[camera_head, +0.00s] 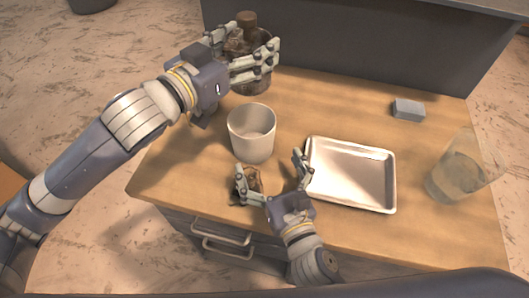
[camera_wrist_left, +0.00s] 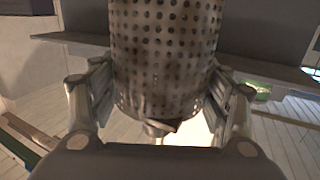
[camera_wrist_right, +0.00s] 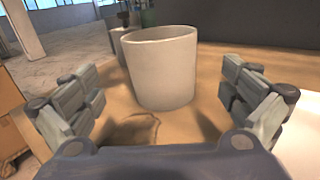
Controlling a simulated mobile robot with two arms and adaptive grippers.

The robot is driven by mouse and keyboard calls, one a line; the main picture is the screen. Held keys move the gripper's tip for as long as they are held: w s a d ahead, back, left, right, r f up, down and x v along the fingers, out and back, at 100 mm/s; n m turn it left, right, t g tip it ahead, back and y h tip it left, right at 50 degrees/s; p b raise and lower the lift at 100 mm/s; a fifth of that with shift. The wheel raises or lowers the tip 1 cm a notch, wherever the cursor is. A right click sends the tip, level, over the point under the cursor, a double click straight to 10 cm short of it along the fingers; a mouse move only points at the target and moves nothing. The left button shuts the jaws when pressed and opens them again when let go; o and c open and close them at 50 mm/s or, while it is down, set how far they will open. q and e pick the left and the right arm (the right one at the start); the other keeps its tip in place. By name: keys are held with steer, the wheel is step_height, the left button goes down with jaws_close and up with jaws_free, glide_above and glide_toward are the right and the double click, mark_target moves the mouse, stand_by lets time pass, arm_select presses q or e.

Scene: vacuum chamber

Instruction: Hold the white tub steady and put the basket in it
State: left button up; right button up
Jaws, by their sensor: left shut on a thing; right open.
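The white tub (camera_head: 252,134) stands upright and open on the wooden table; it also shows in the right wrist view (camera_wrist_right: 162,72). My left gripper (camera_head: 266,62) is shut on the basket (camera_head: 241,82), a dark metal cylinder with a brown top. The basket is behind the tub, at the table's back left. In the left wrist view its perforated wall (camera_wrist_left: 165,50) fills the space between the fingers. My right gripper (camera_head: 270,166) is open just in front of the tub, fingers apart and not touching it. The inside of the basket is hidden.
A brown patch or flat scrap (camera_head: 251,181) lies by my right gripper's left finger. A shallow metal tray (camera_head: 350,177) lies right of the tub. A clear beaker (camera_head: 462,172) stands at the right, and a grey block (camera_head: 408,109) at the back right.

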glide_toward(245, 113)
steer(key=x, duration=0.5)
steer(key=shift+w, duration=0.15)
steer(key=c, duration=0.8)
